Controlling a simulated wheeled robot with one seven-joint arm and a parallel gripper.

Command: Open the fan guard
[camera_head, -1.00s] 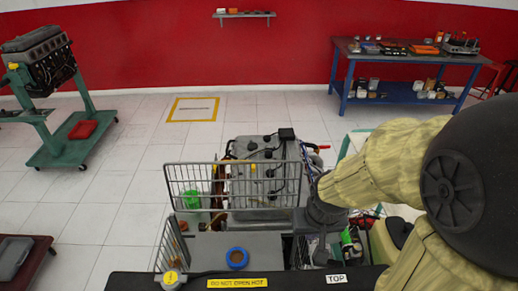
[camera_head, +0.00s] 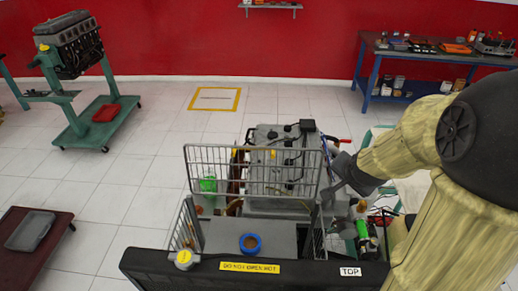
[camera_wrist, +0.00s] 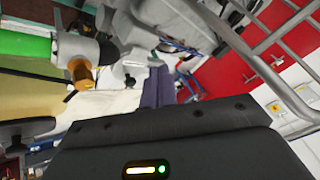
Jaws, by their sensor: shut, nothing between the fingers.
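The fan guard (camera_head: 253,172) is a grey wire-grid panel standing upright in front of the engine (camera_head: 278,150) in the head view. Wire side panels (camera_head: 186,224) run from it toward the black radiator top (camera_head: 150,266). Its bars also cross the right side of the wrist view (camera_wrist: 262,72). My gripper (camera_head: 335,194) is just right of the guard's right edge in the head view, and my forearm comes in from the right. In the wrist view, my purple fingers (camera_wrist: 157,86) are together and empty, apart from the bars. Contact elsewhere is hidden.
A blue tape roll (camera_head: 250,244) lies on the grey surface between the side panels. A green cylinder (camera_wrist: 25,44) and hoses are close to my gripper. A red cart (camera_head: 30,235) stands at left, a blue workbench (camera_head: 430,70) at back right.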

